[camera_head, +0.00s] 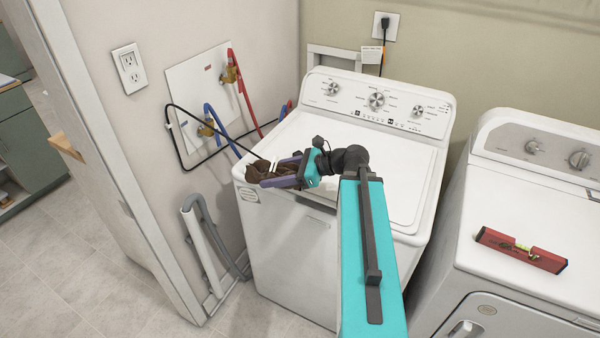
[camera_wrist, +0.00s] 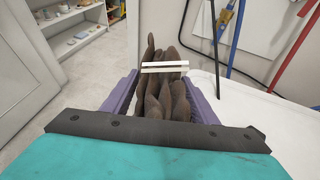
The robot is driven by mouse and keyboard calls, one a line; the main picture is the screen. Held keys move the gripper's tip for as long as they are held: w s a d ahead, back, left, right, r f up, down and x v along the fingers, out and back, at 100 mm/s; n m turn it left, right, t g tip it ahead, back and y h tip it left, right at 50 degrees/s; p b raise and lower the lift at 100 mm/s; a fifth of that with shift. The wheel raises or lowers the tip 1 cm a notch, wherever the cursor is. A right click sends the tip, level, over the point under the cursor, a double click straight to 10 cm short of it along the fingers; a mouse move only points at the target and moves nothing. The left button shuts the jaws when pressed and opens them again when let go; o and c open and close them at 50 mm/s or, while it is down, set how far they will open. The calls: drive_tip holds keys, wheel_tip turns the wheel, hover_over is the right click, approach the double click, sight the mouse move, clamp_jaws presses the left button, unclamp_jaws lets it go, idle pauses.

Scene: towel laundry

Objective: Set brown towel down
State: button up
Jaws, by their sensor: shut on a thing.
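The brown towel (camera_head: 256,171) is bunched up at the left front corner of the white washing machine's top (camera_head: 330,150). My gripper (camera_head: 268,176) is shut on the towel, with its purple fingers on either side. In the wrist view, the folded brown towel (camera_wrist: 168,100) stands up between the purple fingers of my gripper (camera_wrist: 163,88). The towel is over or beside the washer's left edge; I cannot tell whether it touches the top.
A dryer (camera_head: 530,205) stands at the right with a red spirit level (camera_head: 521,249) on it. Red hose (camera_head: 248,108) and blue hose (camera_head: 215,122) run along the wall behind and left of the washer.

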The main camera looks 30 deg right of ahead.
drive_tip(key=w+a, duration=0.2)
drive_tip(key=a, duration=0.5)
drive_tip(key=w+a+n+g+y+p, duration=0.1)
drive_tip(key=w+a, duration=0.1)
drive_tip(key=a, duration=0.5)
drive_tip(key=shift+w+a+r, duration=0.15)
drive_tip(key=shift+w, duration=0.25)
